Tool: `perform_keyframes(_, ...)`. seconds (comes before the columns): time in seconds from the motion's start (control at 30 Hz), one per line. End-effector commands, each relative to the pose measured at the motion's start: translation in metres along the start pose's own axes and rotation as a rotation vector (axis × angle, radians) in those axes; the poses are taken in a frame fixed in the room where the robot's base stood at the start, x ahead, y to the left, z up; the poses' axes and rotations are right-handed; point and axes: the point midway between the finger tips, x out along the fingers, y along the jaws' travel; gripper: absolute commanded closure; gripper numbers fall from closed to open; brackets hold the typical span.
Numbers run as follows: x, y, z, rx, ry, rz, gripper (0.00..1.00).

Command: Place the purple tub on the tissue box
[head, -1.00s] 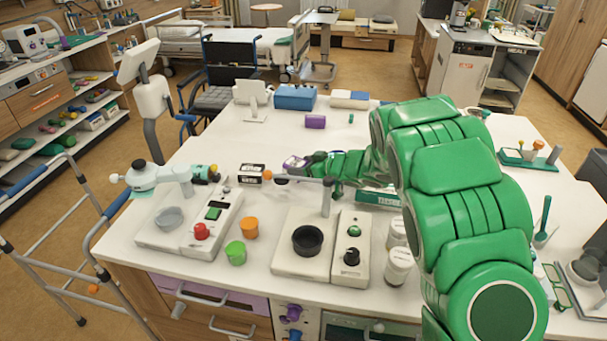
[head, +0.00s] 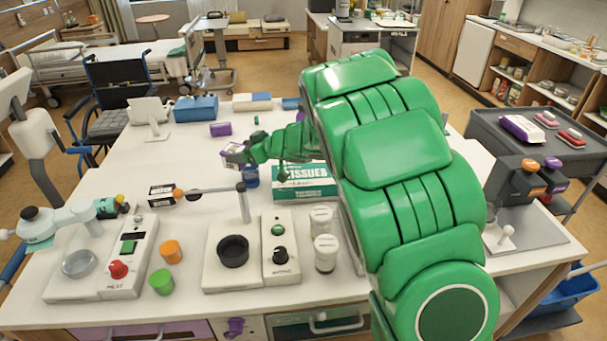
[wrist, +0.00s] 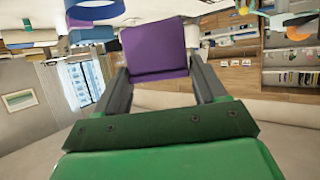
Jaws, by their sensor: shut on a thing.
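My gripper (head: 236,154) is shut on the purple tub (wrist: 155,48), which sits between both fingers in the wrist view. In the head view the tub is small and partly hidden by the fingers. The gripper is raised over the middle of the white table, to the left of the tissue box. The green and white tissue box (head: 305,183) lies on the table, its right end close to or behind my green arm.
A blue object (head: 251,178) stands just below the gripper, left of the tissue box. Another purple block (head: 221,129) lies farther back. White jars (head: 325,252) and a device with a black cup (head: 233,250) stand in front. A small black-and-white box (head: 162,193) is at left.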

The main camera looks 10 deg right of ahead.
Motion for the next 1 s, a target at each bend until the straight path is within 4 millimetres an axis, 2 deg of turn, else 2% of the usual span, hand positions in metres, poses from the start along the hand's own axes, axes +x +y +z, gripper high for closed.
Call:
perform_keyframes(0.03, -0.016, 0.006, 0.0, 0.008, 0.0, 0.021, 0.66)
perform_keyframes(0.2, -0.063, 0.018, 0.004, 0.028, -0.004, 0.077, 0.66)
perform_keyframes(0.5, -0.14, 0.023, 0.013, 0.069, -0.004, 0.161, 0.66)
perform_keyframes(0.8, -0.203, 0.008, 0.022, 0.107, 0.004, 0.222, 0.66)
perform_keyframes(1.0, -0.23, -0.004, 0.024, 0.119, 0.011, 0.248, 0.66)
